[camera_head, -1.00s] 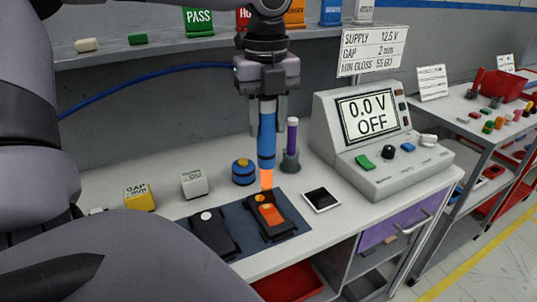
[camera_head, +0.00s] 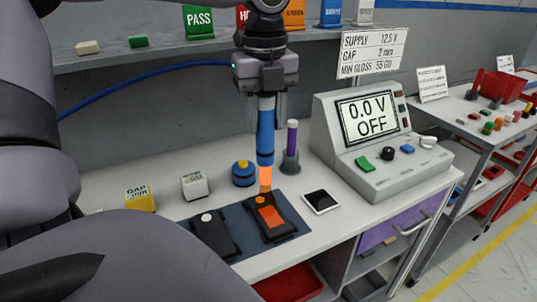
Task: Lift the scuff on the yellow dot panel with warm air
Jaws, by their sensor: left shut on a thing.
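The yellow dot panel (camera_head: 283,230) lies on a dark blue mat (camera_head: 241,252), dark with an orange-lit patch below its dot. My left gripper (camera_head: 267,90) is shut on an upright blue warm-air tool (camera_head: 266,135). The tool's lower end glows orange just above the panel's far end. I cannot tell the exact gap, and no scuff can be made out. A similar dark panel with a white dot (camera_head: 214,237) lies to the left on the mat. My right gripper is not in view.
A gap gauge block (camera_head: 140,199), a white cube (camera_head: 194,185) and a blue-yellow round piece (camera_head: 243,173) stand at the left. A purple tool in a stand (camera_head: 291,147), a black-and-white tile (camera_head: 321,201) and a power supply (camera_head: 382,140) reading 0.0 V OFF stand to the right.

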